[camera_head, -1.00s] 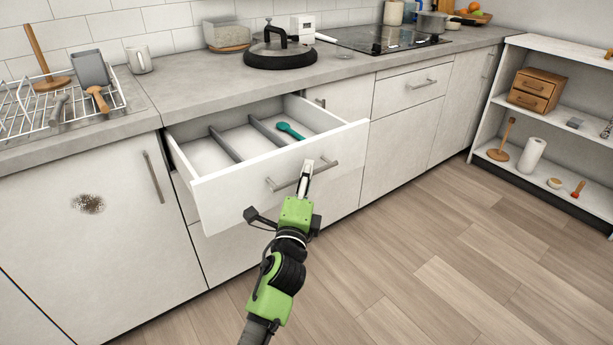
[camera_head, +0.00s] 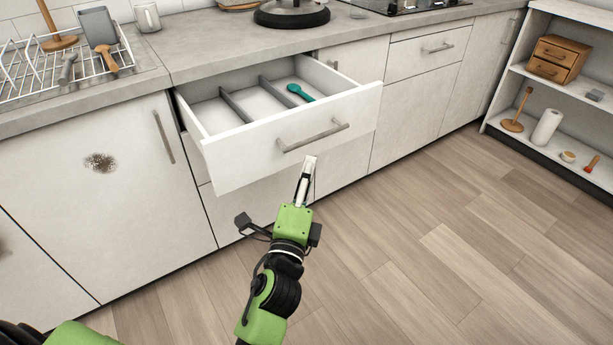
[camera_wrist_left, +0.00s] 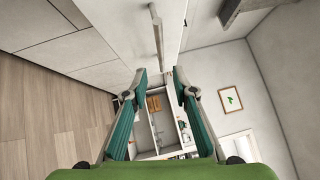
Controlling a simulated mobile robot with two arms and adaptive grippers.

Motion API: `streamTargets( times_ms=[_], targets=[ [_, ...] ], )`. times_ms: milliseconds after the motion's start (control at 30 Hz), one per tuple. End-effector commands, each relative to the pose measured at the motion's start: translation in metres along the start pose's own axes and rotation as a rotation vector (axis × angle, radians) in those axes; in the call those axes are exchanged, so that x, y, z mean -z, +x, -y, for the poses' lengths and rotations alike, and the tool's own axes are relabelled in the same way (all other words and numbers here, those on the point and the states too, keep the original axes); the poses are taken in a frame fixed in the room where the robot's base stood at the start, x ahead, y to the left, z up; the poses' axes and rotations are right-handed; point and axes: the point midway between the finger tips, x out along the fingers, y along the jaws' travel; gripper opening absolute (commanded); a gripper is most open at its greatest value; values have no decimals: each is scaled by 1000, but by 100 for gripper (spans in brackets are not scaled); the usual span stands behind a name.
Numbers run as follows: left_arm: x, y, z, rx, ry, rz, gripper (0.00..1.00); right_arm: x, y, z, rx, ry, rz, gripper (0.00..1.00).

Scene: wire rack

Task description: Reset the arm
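My left gripper (camera_head: 307,172) is in front of the open drawer, just below its handle (camera_head: 312,136) in the head view, and empty. In the left wrist view its two teal-padded fingers (camera_wrist_left: 160,80) stand apart with nothing between them, and the handle (camera_wrist_left: 156,35) shows beyond the tips. The drawer (camera_head: 290,140) is pulled out, with dividers and a teal utensil (camera_head: 300,92) inside. My right gripper is in neither view.
A white shelf (camera_head: 562,88) stands at right. The wooden floor (camera_head: 420,270) is clear.

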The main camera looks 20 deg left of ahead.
Motion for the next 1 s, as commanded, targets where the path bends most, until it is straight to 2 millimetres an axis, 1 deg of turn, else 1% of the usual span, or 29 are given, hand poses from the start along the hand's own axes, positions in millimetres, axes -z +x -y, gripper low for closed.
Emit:
streamTargets(
  times_ms=[33,167,600,667,767,833,867,900,933,967,1000],
  targets=[
    [0,-4,0,0,-1,1,26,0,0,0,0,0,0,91],
    [0,-8,0,0,-1,0,26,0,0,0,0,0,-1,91],
    [0,-8,0,0,-1,0,26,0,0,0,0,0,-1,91],
    [-1,-9,-3,-9,-11,2,26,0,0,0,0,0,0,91],
    [-5,-13,-26,-73,-86,13,26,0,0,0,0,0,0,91],
    [-11,-22,-59,-165,-191,35,26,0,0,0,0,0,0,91],
    [-13,-28,-77,-215,-249,49,26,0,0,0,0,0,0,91],
    [-16,-38,-104,-292,-332,73,26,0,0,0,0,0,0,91],
    [-18,-47,-124,-352,-398,94,26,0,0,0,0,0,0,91],
    [-20,-57,-144,-414,-463,120,26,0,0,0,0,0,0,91],
    [-21,-73,-172,-499,-548,157,26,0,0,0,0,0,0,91]
  ],
)
